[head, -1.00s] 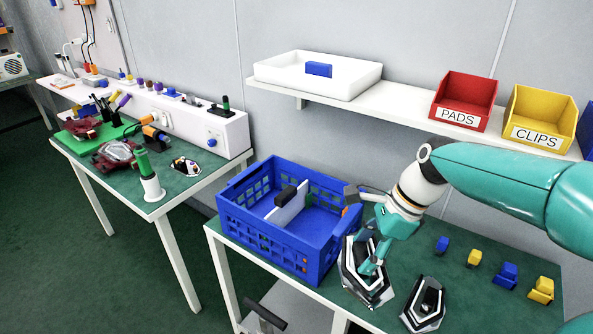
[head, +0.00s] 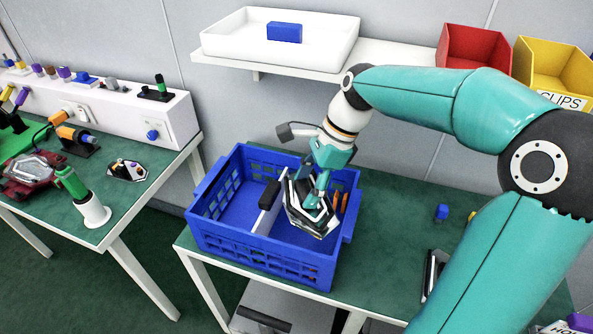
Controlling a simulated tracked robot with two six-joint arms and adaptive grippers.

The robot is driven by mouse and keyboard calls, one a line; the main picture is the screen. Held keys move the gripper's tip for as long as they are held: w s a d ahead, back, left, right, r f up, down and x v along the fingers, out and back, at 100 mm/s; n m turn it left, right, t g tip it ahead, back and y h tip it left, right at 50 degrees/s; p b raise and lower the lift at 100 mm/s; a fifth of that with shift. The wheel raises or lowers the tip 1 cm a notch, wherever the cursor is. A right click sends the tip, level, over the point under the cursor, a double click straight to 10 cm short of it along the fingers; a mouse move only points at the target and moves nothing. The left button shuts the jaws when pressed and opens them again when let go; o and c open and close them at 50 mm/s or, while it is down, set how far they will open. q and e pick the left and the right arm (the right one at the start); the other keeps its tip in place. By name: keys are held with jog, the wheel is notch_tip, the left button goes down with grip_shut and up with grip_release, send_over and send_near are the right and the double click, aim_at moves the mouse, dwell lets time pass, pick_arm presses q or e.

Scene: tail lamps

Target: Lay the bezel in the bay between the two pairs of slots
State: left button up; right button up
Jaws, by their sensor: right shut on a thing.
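A black and silver bezel (head: 322,224) is held tilted by my right gripper (head: 311,197), which is shut on it. The bezel is over or inside the right-hand compartment of the blue crate (head: 225,240), to the right of the white divider (head: 267,217). The gripper and bezel cover much of this bay. I cannot tell whether the bezel touches its floor, and no pairs of slots can be made out. A second bezel (head: 431,272) lies on the green table, partly hidden by my right arm. My left gripper is not in view.
The divider has a black handle (head: 269,194). Orange pieces (head: 340,202) stand at the crate's right wall. A white tray (head: 225,42) with a blue block (head: 285,32) is on the shelf above.

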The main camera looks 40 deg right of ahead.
jog(key=shift+w+a, duration=0.2)
jog(key=shift+a, duration=0.05)
jog(key=shift+w+r+p, duration=0.1)
jog(key=shift+p, duration=0.3)
jog(key=w+m+p, duration=0.1)
jog(key=p, duration=0.1)
jog(key=d+m+p, duration=0.1)
jog(key=p, duration=0.2)
jog(key=w+m+t+p, duration=0.1)
jog(key=p, duration=0.2)
jog(key=shift+w+d, duration=0.3)
jog(key=d+f+m+p, duration=0.1)
jog(key=p, duration=0.2)
jog(key=f+m+h+p, duration=0.1)
jog(key=m+p, duration=0.1)
jog(key=p, duration=0.1)
jog(key=shift+w+d+t+h+p, duration=0.3)
jog(key=shift+d+p, duration=0.05)
jog(key=shift+d, duration=0.05)
jog(key=shift+d+f+m, duration=0.1)
jog(key=shift+f+m, duration=0.05)
jog(key=shift+m, duration=0.15)
jog(key=shift+f, duration=0.2)
notch_tip(320, 180, down, 16)
jog(key=b, duration=1.1)
